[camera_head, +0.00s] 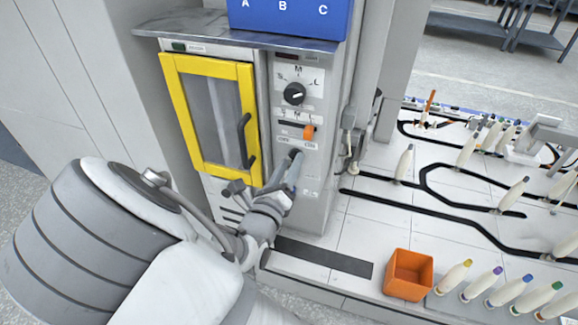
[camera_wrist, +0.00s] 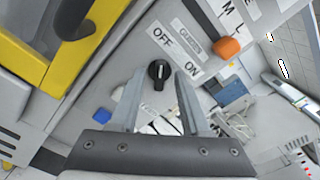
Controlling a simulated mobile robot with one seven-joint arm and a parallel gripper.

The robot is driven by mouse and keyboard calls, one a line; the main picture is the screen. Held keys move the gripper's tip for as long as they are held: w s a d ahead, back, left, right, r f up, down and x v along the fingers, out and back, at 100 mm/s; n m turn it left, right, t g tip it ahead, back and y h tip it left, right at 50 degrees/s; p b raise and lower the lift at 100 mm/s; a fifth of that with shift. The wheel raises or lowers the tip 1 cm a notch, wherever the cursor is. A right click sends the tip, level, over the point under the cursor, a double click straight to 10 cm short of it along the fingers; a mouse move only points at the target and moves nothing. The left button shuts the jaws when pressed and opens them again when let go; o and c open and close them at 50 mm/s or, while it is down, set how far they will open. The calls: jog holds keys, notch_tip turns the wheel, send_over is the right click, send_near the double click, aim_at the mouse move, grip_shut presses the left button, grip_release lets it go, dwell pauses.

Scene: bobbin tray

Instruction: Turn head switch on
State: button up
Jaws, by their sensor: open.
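The small black rotary switch (camera_wrist: 159,74) is on the grey machine panel, below the OFF label (camera_wrist: 162,37) and ON label (camera_wrist: 192,68) in the wrist view. A short pale mark shows on its knob, but I cannot tell for sure which label it points to. My gripper (camera_wrist: 160,80) is open, with one finger on each side of the switch in the picture. I cannot tell whether the fingertips touch it. In the head view, my gripper (camera_head: 289,167) is at the panel, just under the OFF and ON labels, and largely hides the switch.
Above the switch are an orange slider (camera_head: 309,131) and a larger black dial (camera_head: 294,94). A yellow-framed door (camera_head: 180,120) with a dark handle (camera_head: 243,140) is on the left. An orange bin (camera_head: 408,275) and several bobbins stand on the white table to the right.

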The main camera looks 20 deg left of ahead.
grip_shut()
jog(key=shift+m, duration=0.3)
dwell(0.3)
jog(key=m, duration=0.2)
jog(key=shift+m+p, duration=0.35)
jog(key=shift+m, duration=0.05)
jog(key=shift+d+m+b, duration=0.2)
jog(key=shift+m+b, duration=3.45)
jog(key=shift+m, duration=2.45)
